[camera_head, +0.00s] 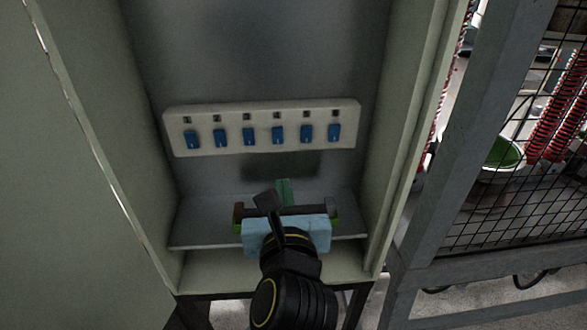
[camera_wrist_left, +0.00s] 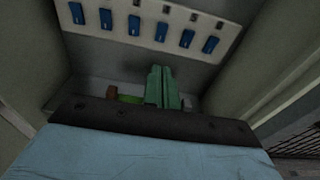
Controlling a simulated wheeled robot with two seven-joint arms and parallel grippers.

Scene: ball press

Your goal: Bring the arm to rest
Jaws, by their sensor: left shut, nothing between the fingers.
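My left arm (camera_head: 292,298) comes up from the bottom of the head view and reaches into an open cabinet. My left gripper (camera_head: 284,185), with a light-blue body and green fingers, is over the cabinet's shelf and below a white switch panel (camera_head: 262,112). In the left wrist view the green fingers (camera_wrist_left: 163,72) are together with nothing between them. They point towards the panel (camera_wrist_left: 154,45), and a gap shows between the tips and the panel. The panel carries a row of several blue switches (camera_head: 249,137). My right gripper is not in view.
The cabinet's left wall (camera_head: 95,110) and right wall (camera_head: 398,150) flank the arm. A grey shelf (camera_head: 200,229) lies under the gripper. To the right stand a dark frame (camera_head: 455,125) with wire mesh and, behind it, a white and green bucket (camera_head: 503,155).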

